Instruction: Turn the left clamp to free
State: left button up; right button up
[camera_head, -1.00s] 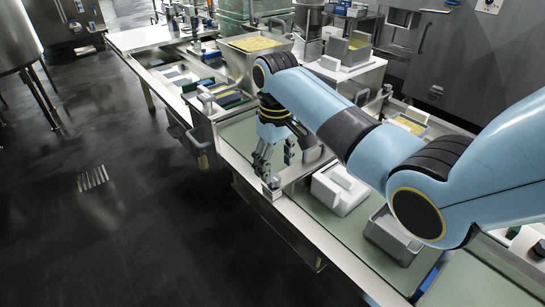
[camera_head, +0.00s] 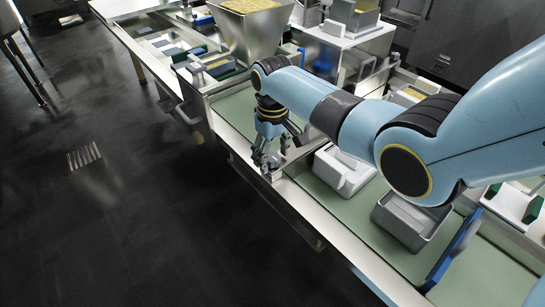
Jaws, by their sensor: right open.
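My right gripper (camera_head: 269,150) reaches down over the front edge of the green-topped bench, left of the white block-shaped mould (camera_head: 335,174). Its fingers are open and point downward. A small grey metal part (camera_head: 273,172), which looks like the clamp, sits on the bench rim right below the fingertips. It is partly hidden by the fingers, so I cannot tell how it is turned or whether the fingers touch it. My left gripper is not in view.
A grey open box (camera_head: 411,222) and a blue panel (camera_head: 453,250) stand to the right on the bench. A hopper with yellow contents (camera_head: 250,24) stands behind.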

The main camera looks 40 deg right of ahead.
jog(key=shift+f, duration=0.2)
jog(key=c, duration=1.1)
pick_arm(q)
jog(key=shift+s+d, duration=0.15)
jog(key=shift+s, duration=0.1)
